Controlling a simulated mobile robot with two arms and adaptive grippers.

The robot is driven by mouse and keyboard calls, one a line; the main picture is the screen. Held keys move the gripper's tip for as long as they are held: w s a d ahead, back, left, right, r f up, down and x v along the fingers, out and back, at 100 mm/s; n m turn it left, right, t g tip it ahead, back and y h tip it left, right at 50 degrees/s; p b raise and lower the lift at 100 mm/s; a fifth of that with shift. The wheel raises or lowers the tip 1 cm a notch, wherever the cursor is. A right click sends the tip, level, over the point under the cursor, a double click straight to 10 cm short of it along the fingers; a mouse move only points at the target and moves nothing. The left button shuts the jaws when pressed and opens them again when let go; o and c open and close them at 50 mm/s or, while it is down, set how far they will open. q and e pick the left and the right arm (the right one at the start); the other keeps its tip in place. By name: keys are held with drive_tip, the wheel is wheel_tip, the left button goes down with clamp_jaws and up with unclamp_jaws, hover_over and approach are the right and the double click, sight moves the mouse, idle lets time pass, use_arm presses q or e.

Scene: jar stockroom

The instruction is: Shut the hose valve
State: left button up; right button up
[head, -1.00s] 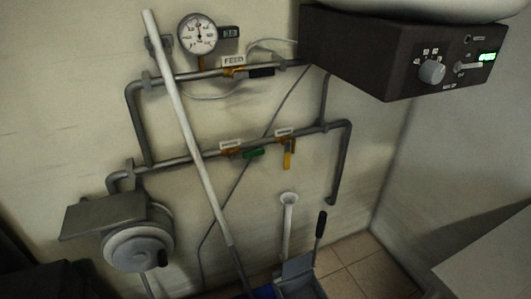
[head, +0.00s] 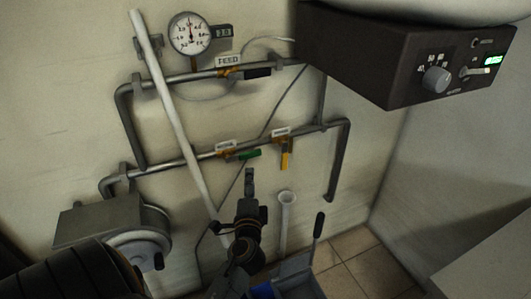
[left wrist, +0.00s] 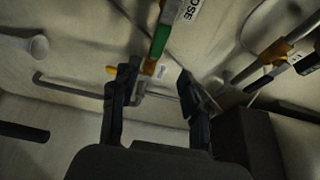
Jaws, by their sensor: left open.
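The hose valve has a green lever (head: 249,155) on an orange body on the lower wall pipe; the lever lies nearly along the pipe. In the left wrist view the green lever (left wrist: 160,40) shows large, beside a label ending in "OSE" (left wrist: 192,8). My left gripper (head: 249,182) is just below the lever in the head view. In the left wrist view its two fingers (left wrist: 158,88) are apart, with nothing held; the lever shows just beyond their tips. Whether they touch it I cannot tell. My right gripper is not in view.
A yellow lever (head: 285,160) hangs down just right of the green one. The black FEED lever (head: 257,72) is on the upper pipe. A pale pole (head: 165,90) leans across both pipes. A dark control box (head: 400,55) juts out upper right.

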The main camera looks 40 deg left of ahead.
sight(251, 156)
use_arm(q)
drive_tip(key=p+x, duration=0.1)
drive_tip(key=x, duration=1.2)
drive_tip(key=shift+a+p, duration=0.15)
drive_tip(key=shift+p, duration=0.25)
clamp_jaws()
